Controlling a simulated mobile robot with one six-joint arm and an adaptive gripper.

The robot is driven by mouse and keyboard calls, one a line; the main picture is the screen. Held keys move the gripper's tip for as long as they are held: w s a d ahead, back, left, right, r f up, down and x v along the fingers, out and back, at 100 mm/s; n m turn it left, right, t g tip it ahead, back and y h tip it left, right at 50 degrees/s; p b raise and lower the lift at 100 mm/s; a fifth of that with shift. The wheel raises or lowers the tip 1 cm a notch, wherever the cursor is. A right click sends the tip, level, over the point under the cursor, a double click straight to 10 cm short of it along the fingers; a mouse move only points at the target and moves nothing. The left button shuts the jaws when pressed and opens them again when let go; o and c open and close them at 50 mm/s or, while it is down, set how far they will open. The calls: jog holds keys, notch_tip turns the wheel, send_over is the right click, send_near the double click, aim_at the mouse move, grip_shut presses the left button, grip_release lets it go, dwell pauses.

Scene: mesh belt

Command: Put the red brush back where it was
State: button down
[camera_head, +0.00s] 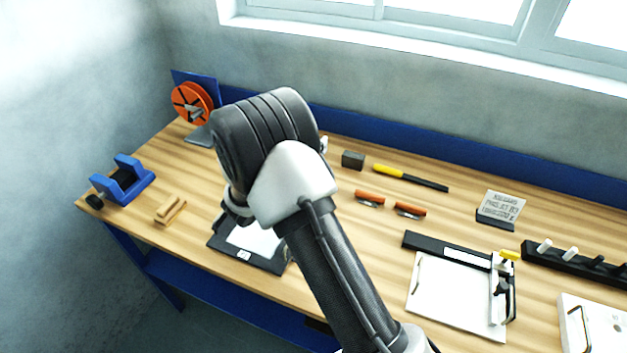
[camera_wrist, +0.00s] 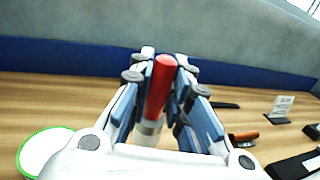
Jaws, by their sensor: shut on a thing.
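In the wrist view my gripper (camera_wrist: 161,70) is shut on the red brush (camera_wrist: 159,88), with the red handle between its fingers. A pale band shows below the red handle; the brush's lower end is hidden by the gripper. In the head view my arm covers the gripper and the brush, above the left-middle part of the bench. The place the brush came from cannot be told from these frames.
A black mat with a white sheet (camera_head: 256,240) lies below my arm. A blue tape dispenser (camera_head: 125,180) stands left.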

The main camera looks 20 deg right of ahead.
notch_tip(320, 180, down, 10)
jog(key=shift+r+b, duration=0.1)
jog(key=shift+b, duration=1.15)
jog(key=shift+f, duration=0.25)
jog(key=c, duration=1.5)
grip_release()
jog(key=shift+r, duration=0.1)
